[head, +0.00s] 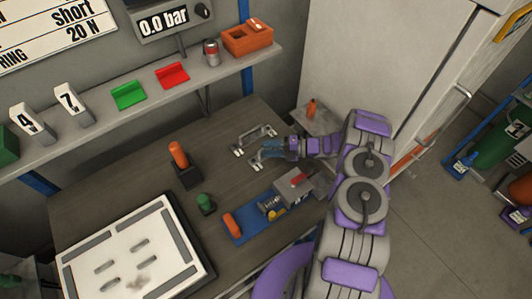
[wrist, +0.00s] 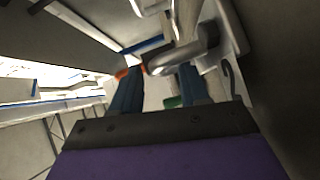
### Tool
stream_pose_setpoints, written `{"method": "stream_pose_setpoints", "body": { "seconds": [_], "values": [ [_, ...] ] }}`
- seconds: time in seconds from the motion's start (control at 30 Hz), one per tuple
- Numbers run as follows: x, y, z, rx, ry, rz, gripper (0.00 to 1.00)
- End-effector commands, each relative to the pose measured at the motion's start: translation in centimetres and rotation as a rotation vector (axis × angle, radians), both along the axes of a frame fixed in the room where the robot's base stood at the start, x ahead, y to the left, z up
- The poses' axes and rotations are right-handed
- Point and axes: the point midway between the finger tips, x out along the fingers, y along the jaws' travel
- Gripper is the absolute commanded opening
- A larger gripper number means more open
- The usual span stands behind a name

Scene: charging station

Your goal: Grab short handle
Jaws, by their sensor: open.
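Metal handles (head: 259,134) with pale bracket feet are at the back right of the dark workbench (head: 130,190). My gripper (head: 268,150) is low at the nearer handle, coming from the right, and partly hides it. I cannot tell the short handle from its neighbour by length. In the wrist view, my open gripper (wrist: 160,82) shows two blue fingers apart. A grey rounded bar (wrist: 180,58) crosses near their tips. Whether the fingers touch it is unclear.
An orange grip (head: 179,154) stands upright in a dark block. A green knob (head: 204,200), a blue fixture (head: 250,222) and a white panel (head: 133,250) are on the bench. A shelf (head: 150,105) runs behind; a white cabinet (head: 375,60) stands at the right.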

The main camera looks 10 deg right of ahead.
Motion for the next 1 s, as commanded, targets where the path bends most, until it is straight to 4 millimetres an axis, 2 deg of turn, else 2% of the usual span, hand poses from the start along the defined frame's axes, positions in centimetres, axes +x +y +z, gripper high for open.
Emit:
{"method": "stream_pose_setpoints", "body": {
  "seconds": [0.07,0.53,1.0],
  "values": [
    [0.0,0.0,0.01,0.0,0.0,0.0,0.44],
    [0.01,-0.02,-0.05,-0.001,0.0,0.0,0.0],
    [0.07,-0.06,-0.17,-0.003,0.002,-0.001,0.0]
  ]
}}
